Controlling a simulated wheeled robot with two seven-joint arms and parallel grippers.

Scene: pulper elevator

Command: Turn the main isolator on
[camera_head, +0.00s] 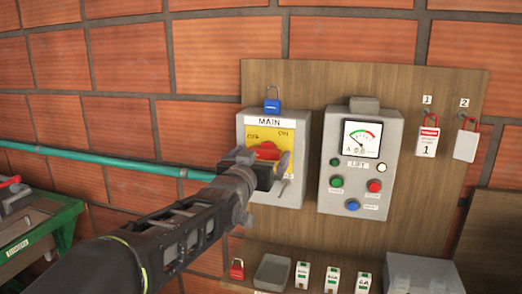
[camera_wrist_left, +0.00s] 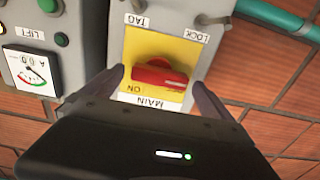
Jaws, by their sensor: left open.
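The main isolator (camera_head: 249,181) is a grey box on a wooden board, with a yellow plate under a "MAIN" label. Its red rotary handle (camera_head: 266,151) lies roughly level, with "OFF" at its upper left and "ON" at its upper right. In the left wrist view, upside down, the red handle (camera_wrist_left: 160,75) lies across the yellow plate. My left gripper (camera_head: 278,170) is open in front of the box and partly covers its lower face. In the wrist view its fingers (camera_wrist_left: 158,78) stand either side of the handle; contact is not clear. My right gripper is out of view.
A blue padlock (camera_head: 272,104) sits above the box. A lift control box (camera_head: 330,196) with a meter and buttons stands close on the right. Tags (camera_head: 428,141) hang farther right. A red padlock (camera_head: 237,269) and small parts are below. A teal pipe (camera_head: 110,160) runs left.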

